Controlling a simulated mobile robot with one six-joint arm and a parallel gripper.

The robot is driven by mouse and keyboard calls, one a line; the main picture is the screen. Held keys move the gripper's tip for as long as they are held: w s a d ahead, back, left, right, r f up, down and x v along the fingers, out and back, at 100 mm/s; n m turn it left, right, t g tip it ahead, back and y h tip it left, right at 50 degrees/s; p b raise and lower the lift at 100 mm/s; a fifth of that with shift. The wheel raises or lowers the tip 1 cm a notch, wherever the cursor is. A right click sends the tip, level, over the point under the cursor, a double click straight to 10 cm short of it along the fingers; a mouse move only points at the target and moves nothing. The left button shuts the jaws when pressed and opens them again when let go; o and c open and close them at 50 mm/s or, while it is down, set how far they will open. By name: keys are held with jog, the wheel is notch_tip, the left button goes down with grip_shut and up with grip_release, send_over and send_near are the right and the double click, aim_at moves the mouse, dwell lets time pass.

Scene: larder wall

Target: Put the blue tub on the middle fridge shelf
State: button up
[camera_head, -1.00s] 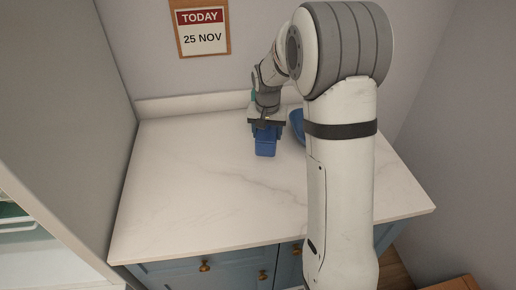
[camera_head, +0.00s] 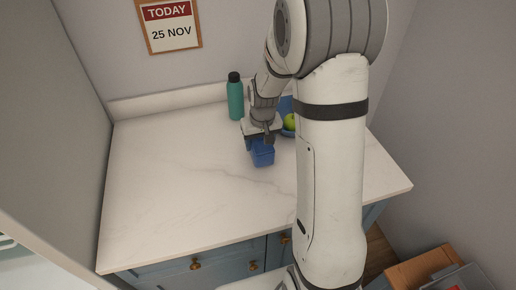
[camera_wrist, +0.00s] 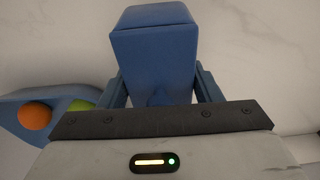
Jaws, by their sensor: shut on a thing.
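The blue tub (camera_head: 262,155) is in my gripper (camera_head: 259,140), over the marble counter in the head view. In the wrist view the tub (camera_wrist: 155,50) sits between the two blue fingers of my gripper (camera_wrist: 160,90), which are shut on it. I cannot tell whether the tub's base touches the counter. A pale strip of what may be the fridge (camera_head: 18,260) shows at the lower left edge of the head view. The middle shelf cannot be made out there.
A teal bottle (camera_head: 235,98) stands behind my gripper. A blue bowl (camera_wrist: 60,100) with an orange (camera_wrist: 35,115) and a green fruit lies close beside it. The counter's (camera_head: 180,190) left and front are clear. A wooden crate-like thing (camera_head: 425,268) is at lower right.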

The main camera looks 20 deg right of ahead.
jog(key=shift+f, duration=1.75)
jog(key=shift+f, duration=0.1)
jog(key=o, duration=0.8)
jog(key=shift+f, duration=0.15)
jog(key=o, duration=0.4)
jog(key=shift+o, duration=0.2)
